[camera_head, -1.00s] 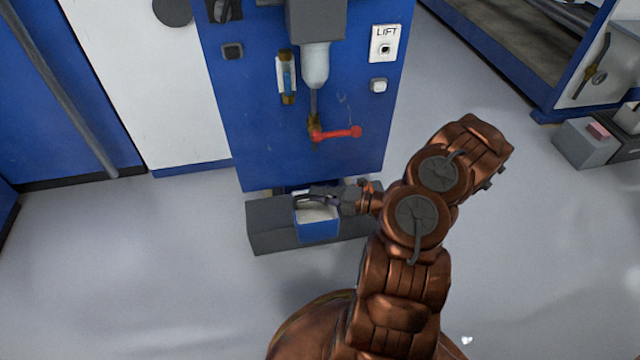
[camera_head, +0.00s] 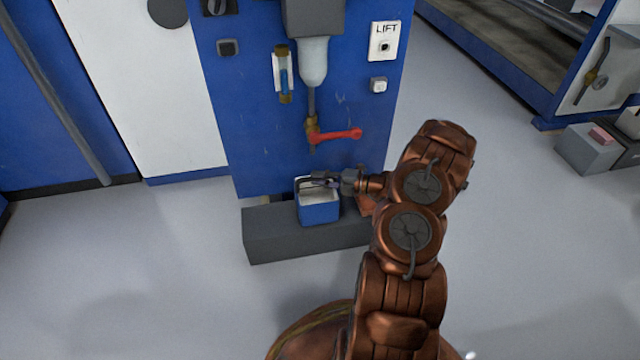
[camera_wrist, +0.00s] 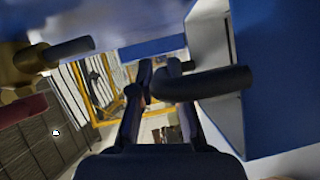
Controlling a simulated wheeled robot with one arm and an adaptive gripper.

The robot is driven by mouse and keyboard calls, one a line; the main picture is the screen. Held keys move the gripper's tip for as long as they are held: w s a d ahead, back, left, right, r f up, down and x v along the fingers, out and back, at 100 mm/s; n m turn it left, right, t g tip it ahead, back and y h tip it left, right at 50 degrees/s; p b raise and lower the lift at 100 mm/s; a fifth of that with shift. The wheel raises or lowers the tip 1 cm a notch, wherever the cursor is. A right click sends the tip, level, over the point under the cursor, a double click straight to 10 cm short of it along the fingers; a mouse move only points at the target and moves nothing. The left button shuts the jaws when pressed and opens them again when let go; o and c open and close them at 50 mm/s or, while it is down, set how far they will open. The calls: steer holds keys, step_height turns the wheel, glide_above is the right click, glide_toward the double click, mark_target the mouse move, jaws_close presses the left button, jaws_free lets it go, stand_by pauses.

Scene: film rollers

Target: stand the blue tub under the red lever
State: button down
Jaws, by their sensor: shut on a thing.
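The blue tub (camera_head: 319,213) has a pale inside and shows upright in the head view, below the red lever (camera_head: 338,135) and its brass valve (camera_head: 312,128). My gripper (camera_head: 320,180) is shut on the tub at its top, at the dark handle. In the wrist view the fingers (camera_wrist: 160,72) close at the dark handle bar (camera_wrist: 210,84), with the tub's blue wall (camera_wrist: 285,75) at right. Brass (camera_wrist: 32,62) and red parts show at left there. I cannot tell whether the tub touches the block beneath it.
A dark grey block (camera_head: 275,245) lies at the foot of the blue panel (camera_head: 265,130). A "LIFT" plate (camera_head: 384,42) is at its upper right. A clear bowl (camera_head: 313,62) hangs above the valve. Grey boxes (camera_head: 588,150) stand far right. Floor at left is clear.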

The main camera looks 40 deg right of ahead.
steer(key=shift+f, duration=0.55)
steer(key=shift+r, duration=0.15)
steer(key=c, duration=1.1)
jaws_free()
steer(key=shift+c, duration=0.2)
